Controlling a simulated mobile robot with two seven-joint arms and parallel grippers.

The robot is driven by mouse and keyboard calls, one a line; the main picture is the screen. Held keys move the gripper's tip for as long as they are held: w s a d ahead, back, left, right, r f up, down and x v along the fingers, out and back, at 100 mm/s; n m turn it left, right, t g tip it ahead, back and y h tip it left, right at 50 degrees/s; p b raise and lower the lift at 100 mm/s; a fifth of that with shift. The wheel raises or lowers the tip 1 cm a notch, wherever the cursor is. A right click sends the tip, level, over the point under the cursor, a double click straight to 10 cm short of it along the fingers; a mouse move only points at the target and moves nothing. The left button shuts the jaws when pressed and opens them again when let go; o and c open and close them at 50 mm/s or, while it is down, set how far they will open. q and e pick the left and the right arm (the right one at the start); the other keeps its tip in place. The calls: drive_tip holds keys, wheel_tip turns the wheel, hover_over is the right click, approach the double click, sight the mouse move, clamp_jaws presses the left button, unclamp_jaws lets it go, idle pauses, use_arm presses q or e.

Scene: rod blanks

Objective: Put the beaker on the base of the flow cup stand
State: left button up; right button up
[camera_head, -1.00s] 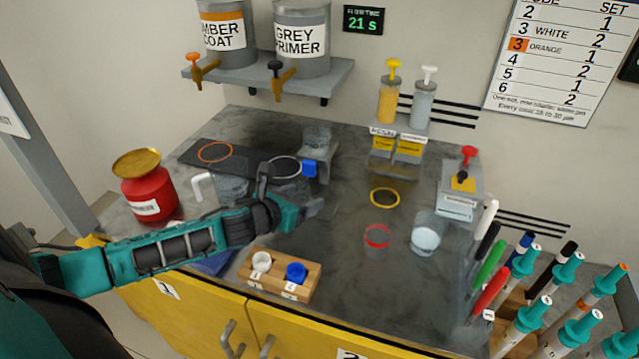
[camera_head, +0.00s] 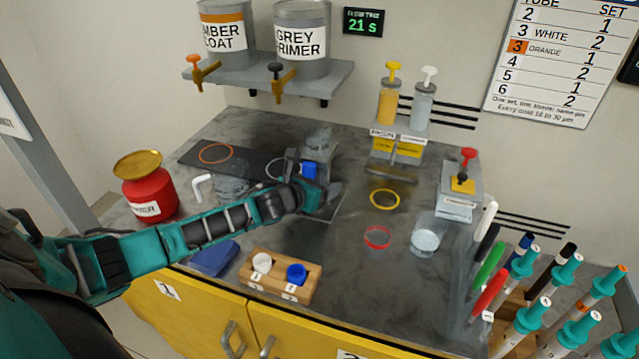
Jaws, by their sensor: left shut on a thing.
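The flow cup stand stands at the back middle of the bench, with a clear cup (camera_head: 317,139) at its top and a blue part (camera_head: 309,170) below. Its flat grey base (camera_head: 322,217) shows partly under my left gripper. My left gripper (camera_head: 328,194) is at the stand, over the base. It is shut on what seems to be the beaker, mostly hidden by the fingers and hard to make out. I cannot tell whether it touches the base. My right gripper is not in view.
A clear vessel (camera_head: 232,181) stands left of the stand, and another (camera_head: 425,239) stands to the right. A red can (camera_head: 148,190) stands at left. A wooden block (camera_head: 279,280) with white and blue caps lies in front. Yellow (camera_head: 385,199) and red rings (camera_head: 377,238) mark otherwise clear bench.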

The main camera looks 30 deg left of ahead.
use_arm(q)
drive_tip(key=o, duration=1.1)
drive_tip(key=shift+c, duration=0.2)
drive_tip(key=shift+f, duration=0.1)
drive_tip(key=shift+f+b, duration=0.15)
drive_tip(key=shift+b, duration=0.15)
drive_tip(key=v, duration=0.8)
drive_tip(key=d+p+v, duration=0.1)
drive_tip(key=v, duration=0.4)
drive_tip(key=shift+w, duration=0.1)
drive_tip(key=shift+a, duration=0.1)
